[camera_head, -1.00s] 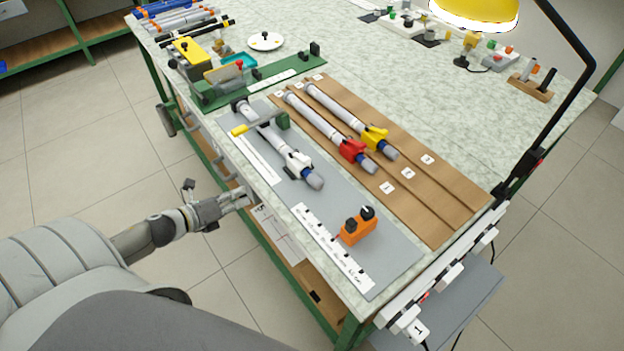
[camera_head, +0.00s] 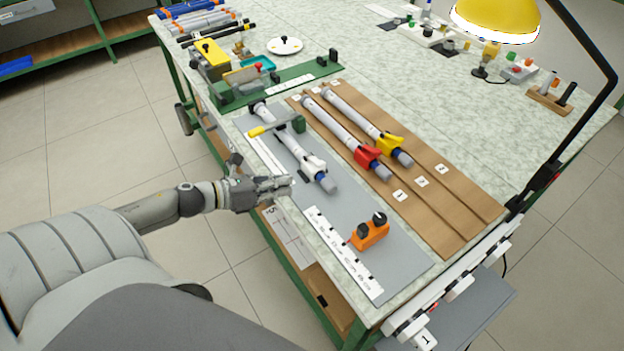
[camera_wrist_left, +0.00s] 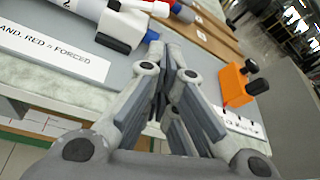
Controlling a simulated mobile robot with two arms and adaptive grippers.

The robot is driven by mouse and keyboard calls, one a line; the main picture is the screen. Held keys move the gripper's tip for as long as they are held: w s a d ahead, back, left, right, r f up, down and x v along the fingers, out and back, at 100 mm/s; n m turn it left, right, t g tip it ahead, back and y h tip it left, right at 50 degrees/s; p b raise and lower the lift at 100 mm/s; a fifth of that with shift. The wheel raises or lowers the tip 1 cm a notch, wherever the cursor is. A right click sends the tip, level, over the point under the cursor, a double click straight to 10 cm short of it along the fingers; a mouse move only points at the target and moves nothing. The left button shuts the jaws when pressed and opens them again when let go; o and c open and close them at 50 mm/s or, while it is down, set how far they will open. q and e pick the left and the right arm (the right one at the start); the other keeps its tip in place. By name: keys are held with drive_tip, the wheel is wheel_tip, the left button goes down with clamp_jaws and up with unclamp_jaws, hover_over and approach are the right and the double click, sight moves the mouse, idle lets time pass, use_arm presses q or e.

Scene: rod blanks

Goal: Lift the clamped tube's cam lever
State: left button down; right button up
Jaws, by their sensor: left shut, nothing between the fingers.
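The clamped tube (camera_head: 290,142) is pale grey and lies on the grey mat. A green clamp (camera_head: 299,124) with a yellow-ended handle (camera_head: 257,131) crosses it. Near its front end is a white collar (camera_head: 313,164), then a blue band and grey tip. The wrist view shows the white collar (camera_wrist_left: 121,28) at upper left with a dark part along its underside; I cannot tell the lever's exact position. My left gripper (camera_head: 289,184) is shut and empty, over the mat's near edge, left of the collar and apart from it. Its fingertips (camera_wrist_left: 174,52) show in the wrist view.
Tubes with red (camera_head: 367,157) and yellow (camera_head: 390,145) collars lie on the brown board (camera_head: 450,205). An orange block (camera_head: 370,233) with black knobs stands on the mat front. A printed strip (camera_wrist_left: 45,50) lies below the tube. A yellow lamp (camera_head: 495,18) hangs at upper right.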

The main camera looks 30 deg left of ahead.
sight(322, 179)
use_arm(q)
drive_tip(key=shift+p+x, duration=0.45)
drive_tip(key=shift+x, duration=3.9)
drive_tip(key=shift+r+n+h, duration=0.4)
drive_tip(key=shift+r+n, duration=0.1)
drive_tip(key=shift+w+a+r+n, duration=0.1)
drive_tip(key=shift+r+n, duration=0.35)
drive_tip(key=shift+n, duration=0.05)
drive_tip(key=r+n+h, duration=0.1)
drive_tip(key=n+b, duration=0.1)
drive_tip(key=shift+w+a+r+n+h, duration=0.1)
drive_tip(key=shift+a+r+n+h, duration=0.2)
drive_tip(key=shift+r+h, duration=0.1)
drive_tip(key=shift+w+a+r+n+h+b, duration=0.1)
drive_tip(key=shift+a+r+n+h+b, duration=0.2)
drive_tip(key=shift+n, duration=0.25)
drive_tip(key=shift+w+a+r+n+h+b, duration=0.1)
drive_tip(key=shift+a+r+n+h+b, duration=0.1)
drive_tip(key=shift+r+n, duration=0.3)
drive_tip(key=n, duration=0.1)
drive_tip(key=a+r+n+h+b, duration=0.1)
drive_tip(key=n, duration=0.1)
drive_tip(key=shift+w+a, duration=0.1)
drive_tip(key=shift+w, duration=0.15)
